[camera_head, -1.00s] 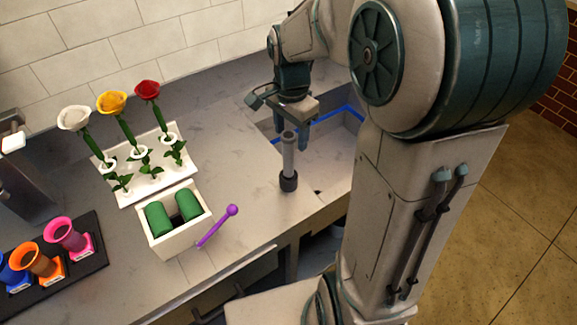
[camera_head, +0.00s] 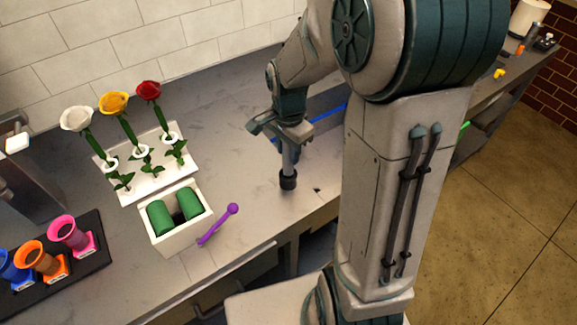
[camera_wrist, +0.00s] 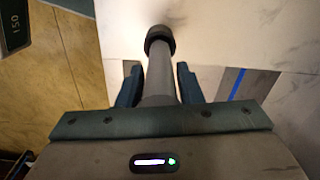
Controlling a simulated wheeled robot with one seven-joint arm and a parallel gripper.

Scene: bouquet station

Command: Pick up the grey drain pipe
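The grey drain pipe (camera_head: 288,167) stands upright on the counter with a dark collar at its base, near the front edge beside the sink opening. In the wrist view the pipe (camera_wrist: 159,78) runs between the two fingers of my gripper (camera_wrist: 158,82), with its dark collar at the far end. The fingers stand apart, one on each side, and a gap shows between each finger and the pipe. In the head view my gripper (camera_head: 292,150) is over the pipe's upper part and hides its top.
Left of the pipe are a purple stick (camera_head: 219,224), a white box (camera_head: 176,236) with green rolls, and a white rack (camera_head: 134,186) with three roses. A dark tray (camera_head: 92,262) holds coloured vases. The blue-edged sink (camera_head: 325,125) is partly behind my arm.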

